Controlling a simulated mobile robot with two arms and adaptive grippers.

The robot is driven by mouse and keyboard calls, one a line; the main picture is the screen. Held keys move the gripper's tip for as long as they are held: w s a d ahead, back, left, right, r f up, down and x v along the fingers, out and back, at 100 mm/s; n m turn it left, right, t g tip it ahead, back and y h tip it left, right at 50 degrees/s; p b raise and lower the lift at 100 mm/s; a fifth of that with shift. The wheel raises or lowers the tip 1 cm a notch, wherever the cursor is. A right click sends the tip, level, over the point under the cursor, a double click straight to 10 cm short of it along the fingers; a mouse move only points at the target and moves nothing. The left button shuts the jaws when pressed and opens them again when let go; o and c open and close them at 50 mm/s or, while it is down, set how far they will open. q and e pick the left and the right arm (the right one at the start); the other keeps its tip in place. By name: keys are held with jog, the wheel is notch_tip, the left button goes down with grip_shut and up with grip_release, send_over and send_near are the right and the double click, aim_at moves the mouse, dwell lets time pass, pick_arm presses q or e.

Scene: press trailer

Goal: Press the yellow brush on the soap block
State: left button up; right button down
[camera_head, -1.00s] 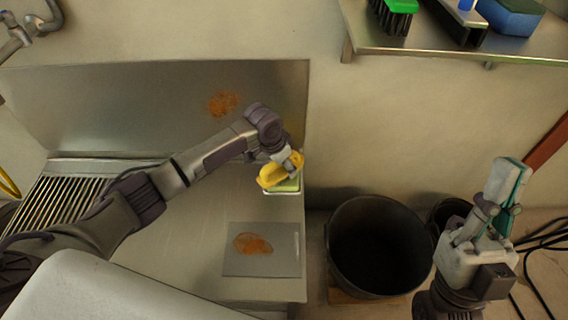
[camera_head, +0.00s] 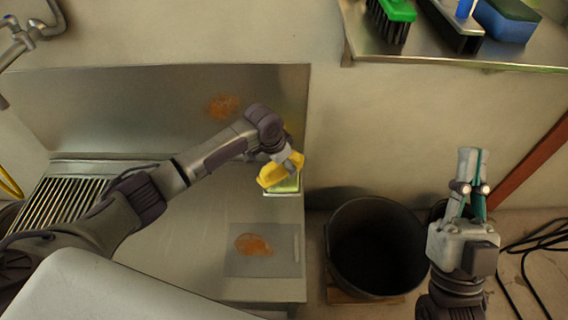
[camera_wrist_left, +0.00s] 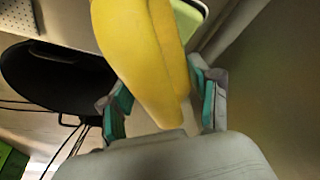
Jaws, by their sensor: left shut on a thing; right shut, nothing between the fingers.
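The yellow brush (camera_head: 276,174) is held in my left gripper (camera_head: 288,160) over the right end of the steel counter. In the left wrist view the brush (camera_wrist_left: 142,50) fills the space between the two teal-padded fingers (camera_wrist_left: 162,92). The pale green soap block (camera_head: 287,186) lies in a light dish (camera_head: 283,194) directly beneath the brush and is partly covered by it. A green edge of it shows behind the brush in the left wrist view (camera_wrist_left: 188,16). I cannot tell whether brush and soap touch. My right gripper (camera_head: 475,155) is shut and empty, pointing up, right of the bin.
A steel counter (camera_head: 200,262) carries a grey plate (camera_head: 285,240) with an orange stain (camera_head: 253,244). A black bin (camera_head: 378,245) stands right of it. A wall shelf (camera_head: 410,47) at upper right holds a green brush (camera_head: 397,10) and a blue sponge (camera_head: 508,20). Black cables (camera_head: 525,255) lie on the floor.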

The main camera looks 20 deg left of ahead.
pick_arm(q)
jog(key=shift+r+p, duration=0.4)
jog(key=shift+p, duration=0.05)
jog(key=shift+r+p, duration=0.4)
jog(key=shift+p, duration=0.1)
jog(key=shift+r+p, duration=0.4)
jog(key=shift+p, duration=0.1)
jog(key=shift+r+p, duration=0.35)
jog(key=shift+p, duration=0.05)
pick_arm(e)
jog(key=shift+w+f+g+h, duration=2.25)
jog(key=shift+f+g, duration=2.55)
jog(key=shift+f, duration=1.8)
pick_arm(q)
jog(key=shift+r+p, duration=0.4)
jog(key=shift+p, duration=0.1)
jog(key=shift+r+p, duration=0.35)
jog(key=shift+p, duration=0.1)
jog(key=shift+r+p, duration=0.35)
jog(key=shift+p, duration=0.1)
jog(key=shift+r+p, duration=0.35)
jog(key=shift+p, duration=0.05)
pick_arm(e)
jog(key=s+d+f+g+h, duration=0.2)
jog(key=s+d+f+g, duration=0.3)
jog(key=s+f+g, duration=0.4)
jog(key=shift+s+f+m+g, duration=0.15)
jog(key=shift+f+m+g, duration=0.25)
jog(key=shift+f, duration=1.2)
jog(key=shift+d, duration=0.1)
